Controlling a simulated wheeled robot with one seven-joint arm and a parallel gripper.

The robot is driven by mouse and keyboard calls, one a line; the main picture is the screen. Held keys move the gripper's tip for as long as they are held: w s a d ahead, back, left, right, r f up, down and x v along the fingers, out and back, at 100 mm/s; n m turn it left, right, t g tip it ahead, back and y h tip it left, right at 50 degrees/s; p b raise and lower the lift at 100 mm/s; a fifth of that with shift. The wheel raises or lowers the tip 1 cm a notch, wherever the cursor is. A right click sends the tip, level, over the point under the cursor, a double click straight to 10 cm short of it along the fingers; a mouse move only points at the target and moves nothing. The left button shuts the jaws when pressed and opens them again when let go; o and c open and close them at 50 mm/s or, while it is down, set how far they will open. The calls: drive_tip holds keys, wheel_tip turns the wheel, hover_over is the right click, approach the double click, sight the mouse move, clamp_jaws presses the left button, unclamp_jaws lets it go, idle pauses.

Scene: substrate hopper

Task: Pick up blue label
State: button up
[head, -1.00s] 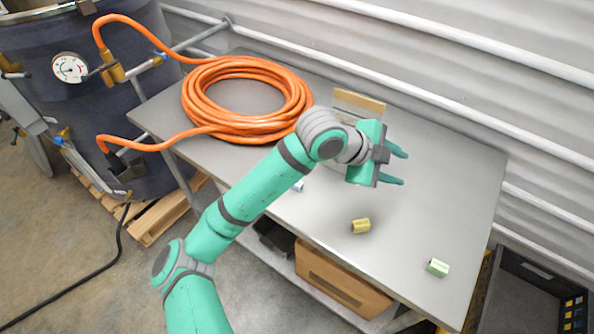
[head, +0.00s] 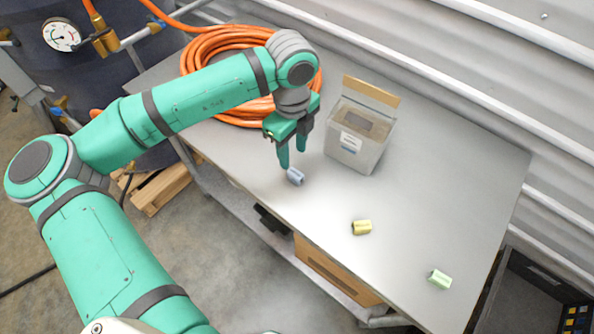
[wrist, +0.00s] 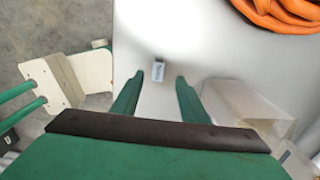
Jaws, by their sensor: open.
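The blue label (head: 295,177) is a small pale-blue roll lying on the grey table near its front edge. In the wrist view the blue label (wrist: 158,71) shows between and beyond the two fingertips. My gripper (head: 293,160) is open and points down just above the label, with one finger close to it in the head view. In the wrist view my gripper (wrist: 160,78) has nothing between its fingers. I cannot tell whether a finger touches the label. A yellow label (head: 362,227) and a green label (head: 439,279) lie farther right on the table.
A clear box (head: 358,140) with its lid up stands right of my gripper. A coiled orange hose (head: 215,50) lies behind my arm. The table (head: 450,180) is clear on the right. A dark bin (head: 530,290) stands beyond its right end.

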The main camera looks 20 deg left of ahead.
sight(294, 171)
drive_tip(key=shift+s+d+f, duration=0.1)
drive_tip(key=shift+f, duration=1.95)
drive_tip(key=shift+s+d+f, duration=0.1)
drive_tip(key=shift+f, duration=1.9)
drive_tip(key=shift+w+a, duration=0.1)
clamp_jaws()
